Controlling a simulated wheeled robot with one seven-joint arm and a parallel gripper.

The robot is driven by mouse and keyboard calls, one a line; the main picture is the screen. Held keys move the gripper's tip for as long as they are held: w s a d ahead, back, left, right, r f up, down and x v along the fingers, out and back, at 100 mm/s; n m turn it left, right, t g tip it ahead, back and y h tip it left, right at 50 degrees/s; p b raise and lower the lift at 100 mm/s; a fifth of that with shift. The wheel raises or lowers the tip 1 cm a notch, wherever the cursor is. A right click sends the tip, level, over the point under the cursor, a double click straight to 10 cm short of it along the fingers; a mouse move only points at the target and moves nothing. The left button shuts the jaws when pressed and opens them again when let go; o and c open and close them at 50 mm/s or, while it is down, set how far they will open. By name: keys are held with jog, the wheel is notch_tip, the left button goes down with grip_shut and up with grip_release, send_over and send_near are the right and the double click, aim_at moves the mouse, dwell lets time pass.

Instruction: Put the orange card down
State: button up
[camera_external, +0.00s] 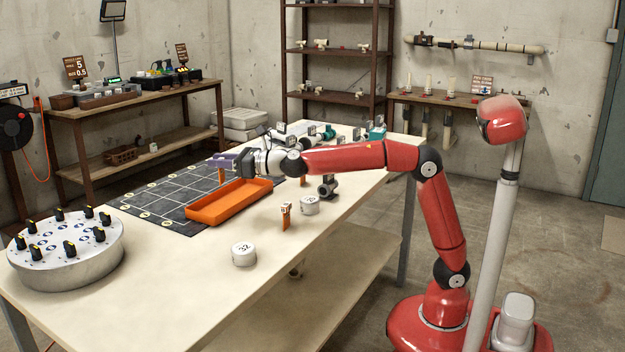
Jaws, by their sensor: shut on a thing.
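My gripper (221,161), with purplish fingers, is at the end of my red arm, above the gridded dark mat. It is shut on a narrow orange card (222,174), which hangs upright below the fingers. The fingers hide the card's upper part. I cannot tell whether its lower edge touches the mat (150,202). A similar small orange card (286,216) stands on the table, right of the orange tray, and another orange piece (303,181) shows under my arm.
An orange tray (228,214) lies close in front of the gripper. White round pieces marked with numbers (244,255) and pipe fittings (327,187) stand to the right. A round grey knob panel (66,262) is at the left. The table's front (170,300) is bare.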

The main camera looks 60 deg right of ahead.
aim_at(222, 183)
notch_tip(222, 183, down, 8)
jog(key=b, duration=0.4)
jog(key=shift+a+r, duration=0.1)
jog(key=shift+r, duration=0.05)
jog(key=o, duration=1)
jog(key=b+v, duration=0.2)
jog(key=v, duration=0.5)
jog(key=shift+s, duration=0.25)
